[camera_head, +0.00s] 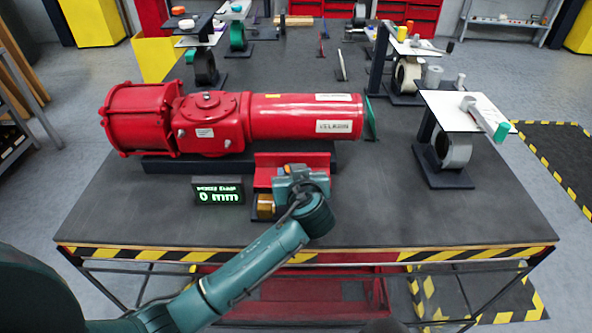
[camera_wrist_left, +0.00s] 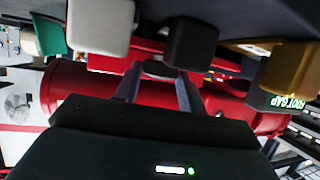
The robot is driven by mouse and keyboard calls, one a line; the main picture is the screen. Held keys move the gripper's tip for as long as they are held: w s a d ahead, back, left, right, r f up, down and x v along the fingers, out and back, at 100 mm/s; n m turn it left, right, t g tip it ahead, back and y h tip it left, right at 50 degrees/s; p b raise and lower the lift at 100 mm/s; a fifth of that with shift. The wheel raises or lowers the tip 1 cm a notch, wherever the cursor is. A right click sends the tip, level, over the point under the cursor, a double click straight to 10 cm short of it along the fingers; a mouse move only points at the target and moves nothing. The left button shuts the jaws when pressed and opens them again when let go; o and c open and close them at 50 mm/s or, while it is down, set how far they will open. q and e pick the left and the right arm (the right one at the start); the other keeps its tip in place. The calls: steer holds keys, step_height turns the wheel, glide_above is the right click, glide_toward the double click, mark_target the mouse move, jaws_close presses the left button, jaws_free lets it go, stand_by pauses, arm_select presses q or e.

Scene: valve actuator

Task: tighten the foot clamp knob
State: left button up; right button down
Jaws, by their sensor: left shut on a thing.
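The red valve actuator (camera_head: 215,122) lies on its side along the bench, and its red body also fills the left wrist view (camera_wrist_left: 75,90). A red bracket (camera_head: 290,162) stands at its front. My left gripper (camera_head: 300,182) is over the front of this bracket. In the left wrist view its two fingers (camera_wrist_left: 158,82) are shut on a small dark grey knob (camera_wrist_left: 158,69), partly hidden between them. The knob is hidden behind my wrist in the head view.
A gold block (camera_head: 265,206) sits close beside my gripper. A dark stand with a white plate (camera_head: 470,112) is at the right of the bench. More stands and loose tools are at the back. The bench top (camera_head: 400,215) is clear at the front right.

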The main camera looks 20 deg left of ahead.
arm_select(q)
steer(key=shift+s+a+m+t+h+p, duration=0.15)
steer(key=shift+m+t+h, duration=0.1)
steer(key=shift+m+h, duration=0.25)
steer(key=shift+w+a+m+t+h+p, duration=0.15)
steer(key=shift+m+t+h, duration=0.1)
steer(key=shift+m+h, duration=0.25)
steer(key=shift+s, duration=0.1)
steer(key=o, duration=0.7)
